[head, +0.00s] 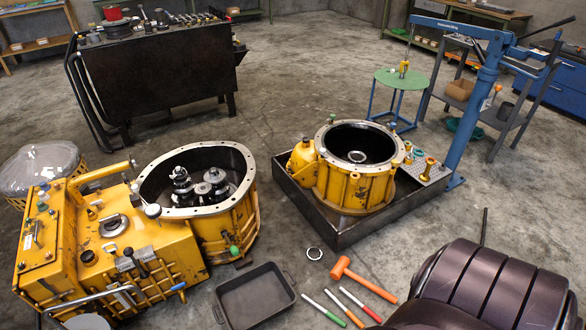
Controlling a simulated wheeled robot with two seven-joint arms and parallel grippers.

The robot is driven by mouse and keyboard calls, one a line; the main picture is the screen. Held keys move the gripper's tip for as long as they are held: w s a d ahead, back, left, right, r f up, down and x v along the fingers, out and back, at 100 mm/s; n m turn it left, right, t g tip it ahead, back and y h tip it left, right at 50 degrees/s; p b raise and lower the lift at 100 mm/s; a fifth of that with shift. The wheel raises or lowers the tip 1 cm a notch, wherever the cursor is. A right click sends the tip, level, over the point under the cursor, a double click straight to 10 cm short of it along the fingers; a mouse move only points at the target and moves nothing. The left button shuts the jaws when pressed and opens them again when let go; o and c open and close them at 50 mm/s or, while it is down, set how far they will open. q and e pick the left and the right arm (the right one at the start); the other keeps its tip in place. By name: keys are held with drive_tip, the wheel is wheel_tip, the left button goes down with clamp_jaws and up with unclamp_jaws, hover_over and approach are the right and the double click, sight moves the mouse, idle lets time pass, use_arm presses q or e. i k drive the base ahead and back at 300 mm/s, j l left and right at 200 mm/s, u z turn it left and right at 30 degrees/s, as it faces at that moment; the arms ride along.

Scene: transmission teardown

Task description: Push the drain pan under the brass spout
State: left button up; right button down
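The drain pan appears to be the black rectangular pan (283,309) with side handles, lying flat on the concrete floor at the bottom centre. It looks empty. It sits in front of the yellow gearbox housing (165,245) and apart from it. A green knob (234,251) sticks out low on the housing's right side, just behind the pan. I cannot clearly make out a brass spout there; any spout is too small or hidden. Neither of my grippers is in view.
An orange mallet (340,267), a metal ring (314,254) and several coloured markers (322,307) lie right of the pan. A black tray (345,233) holding a second yellow housing (352,185) stands behind them. A large dark segmented shape fills the lower right.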

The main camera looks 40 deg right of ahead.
sight(248, 299)
drive_tip(key=z, duration=0.9)
drive_tip(key=i, duration=0.05)
